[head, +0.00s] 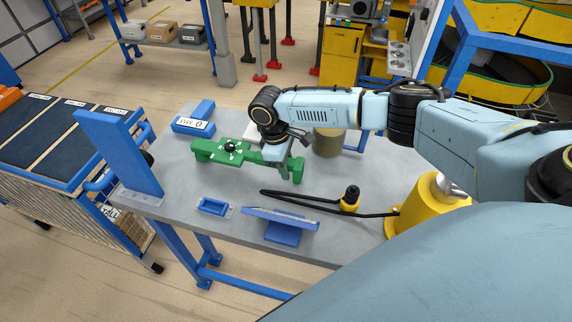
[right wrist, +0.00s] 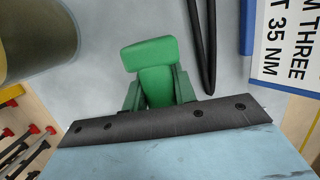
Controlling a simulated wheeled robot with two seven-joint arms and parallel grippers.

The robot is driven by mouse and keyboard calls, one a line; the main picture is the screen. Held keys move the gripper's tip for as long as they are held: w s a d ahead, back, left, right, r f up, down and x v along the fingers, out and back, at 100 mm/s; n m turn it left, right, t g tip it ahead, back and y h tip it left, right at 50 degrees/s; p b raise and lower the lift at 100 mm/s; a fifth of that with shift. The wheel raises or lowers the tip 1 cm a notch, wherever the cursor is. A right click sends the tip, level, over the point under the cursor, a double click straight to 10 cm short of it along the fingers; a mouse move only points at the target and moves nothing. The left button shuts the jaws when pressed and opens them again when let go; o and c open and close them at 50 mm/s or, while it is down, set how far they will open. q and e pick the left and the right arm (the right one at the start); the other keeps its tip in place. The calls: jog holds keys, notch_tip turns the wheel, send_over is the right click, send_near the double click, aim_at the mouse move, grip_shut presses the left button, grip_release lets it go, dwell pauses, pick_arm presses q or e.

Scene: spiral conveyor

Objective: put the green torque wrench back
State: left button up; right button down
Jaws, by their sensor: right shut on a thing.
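The green torque wrench (head: 238,152) lies roughly level over the left middle of the grey table, with a round black part on top. My right gripper (head: 283,161) is shut on its right end, coming down from above. In the right wrist view the green wrench (right wrist: 155,62) sits between the fingers of the gripper (right wrist: 158,92). I cannot tell whether the wrench touches the table. A blue stand (head: 283,230) with a sloped label plate is at the table's front; part of its label (right wrist: 288,45) shows in the right wrist view. My left gripper is out of view.
On the table (head: 170,190) are a blue box with a display (head: 195,122), an olive canister (head: 327,143), a small blue tray (head: 213,207), a black-and-yellow tool with a cable (head: 350,198) and a yellow cylinder (head: 425,205). A blue post (head: 118,150) stands at the left edge.

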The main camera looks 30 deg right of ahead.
jog(key=shift+f+b, duration=0.3)
jog(key=shift+f, duration=0.35)
jog(key=c, duration=1.1)
grip_release()
jog(key=shift+o, duration=0.2)
jog(key=p+v, duration=0.1)
jog(key=v, duration=1.2)
jog(key=shift+w+r, duration=0.1)
jog(key=shift+r, duration=0.1)
